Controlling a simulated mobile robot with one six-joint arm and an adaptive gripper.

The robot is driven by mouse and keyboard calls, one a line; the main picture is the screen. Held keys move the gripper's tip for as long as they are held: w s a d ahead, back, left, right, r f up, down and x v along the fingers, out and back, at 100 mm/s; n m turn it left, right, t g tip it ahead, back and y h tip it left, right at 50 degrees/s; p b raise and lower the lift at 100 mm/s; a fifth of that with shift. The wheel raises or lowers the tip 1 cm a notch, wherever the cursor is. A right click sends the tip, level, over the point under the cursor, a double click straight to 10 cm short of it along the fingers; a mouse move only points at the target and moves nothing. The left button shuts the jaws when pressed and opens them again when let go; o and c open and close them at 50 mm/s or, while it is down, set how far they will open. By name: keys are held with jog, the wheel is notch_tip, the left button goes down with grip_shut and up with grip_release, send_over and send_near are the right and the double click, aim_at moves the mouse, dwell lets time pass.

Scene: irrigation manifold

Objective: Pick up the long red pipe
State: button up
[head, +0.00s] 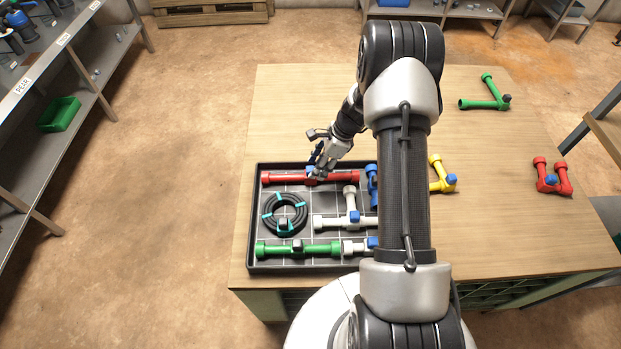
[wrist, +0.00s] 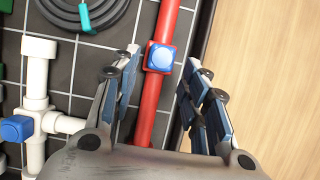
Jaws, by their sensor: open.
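The long red pipe (head: 339,178) lies along the far edge of the black tray, with a blue-capped fitting at its middle. In the wrist view the red pipe (wrist: 168,22) runs between my open fingers, with its square red fitting and blue cap (wrist: 160,57) just past the fingertips. My gripper (head: 318,163) is over the pipe near its middle. In the wrist view my gripper (wrist: 160,65) has one finger on each side of the pipe. I cannot tell whether either finger touches it. My palm hides the pipe's near end in the wrist view.
The black tray (head: 252,225) also holds a coiled black hose (head: 304,213), a green pipe (head: 318,248), white fittings (head: 340,222) and a blue piece (head: 372,186). Yellow (head: 437,172), red (head: 540,176) and green (head: 480,104) fittings lie on the wooden table (head: 290,110).

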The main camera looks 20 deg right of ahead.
jog(key=b+x, duration=0.1)
jog(key=x, duration=0.1)
jog(key=b+x, duration=0.1)
jog(key=x, duration=0.2)
jog(key=shift+a, duration=0.3)
jog(key=shift+r, duration=0.1)
jog(key=shift+c, duration=0.3)
jog(key=c, duration=0.8)
